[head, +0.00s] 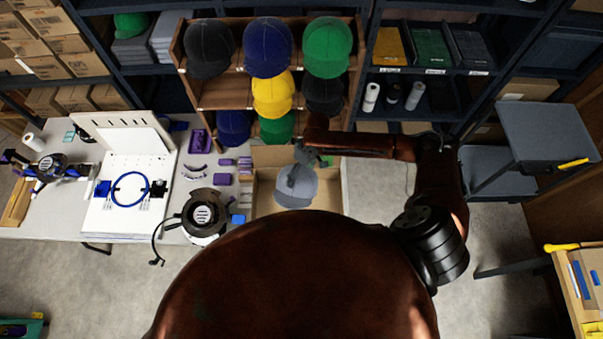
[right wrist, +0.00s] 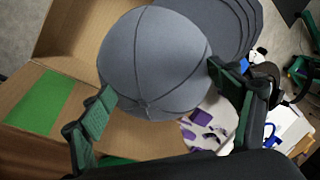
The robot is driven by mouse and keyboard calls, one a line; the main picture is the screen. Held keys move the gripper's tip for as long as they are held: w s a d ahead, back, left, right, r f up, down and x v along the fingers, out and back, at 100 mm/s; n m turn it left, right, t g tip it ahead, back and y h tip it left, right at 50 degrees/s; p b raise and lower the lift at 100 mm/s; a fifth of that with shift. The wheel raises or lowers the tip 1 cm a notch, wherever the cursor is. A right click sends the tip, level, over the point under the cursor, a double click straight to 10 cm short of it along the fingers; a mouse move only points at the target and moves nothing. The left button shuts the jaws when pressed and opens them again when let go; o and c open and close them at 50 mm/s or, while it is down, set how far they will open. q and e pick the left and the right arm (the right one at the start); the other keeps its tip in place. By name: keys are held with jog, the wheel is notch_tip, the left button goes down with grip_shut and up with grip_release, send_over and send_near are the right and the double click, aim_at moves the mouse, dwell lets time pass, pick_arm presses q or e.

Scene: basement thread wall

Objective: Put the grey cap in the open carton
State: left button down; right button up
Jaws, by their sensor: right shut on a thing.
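The grey cap (head: 297,190) is in my right gripper (head: 303,164), which is shut on it. In the right wrist view, the cap's rounded crown (right wrist: 155,55) sits between the two green-padded fingers of the gripper (right wrist: 160,96). The open cardboard carton (head: 262,190) stands on the right end of the white table. In the head view the cap overlaps the carton's opening; its height above the carton floor is unclear. The right wrist view shows the carton (right wrist: 80,40) at the left, with a green patch on a flap. My left gripper is not in view.
A wooden rack (head: 218,92) with several coloured caps stands behind the carton.

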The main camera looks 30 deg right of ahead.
jog(key=w+d+f+n+b, duration=0.1)
jog(key=w+f+n+b, duration=0.1)
jog(key=f+b, duration=1)
jog(key=shift+w+f+g, duration=0.3)
jog(key=shift+w+f, duration=0.35)
jog(key=shift+f, duration=0.25)
jog(key=o, duration=1.3)
jog(key=v, duration=1.2)
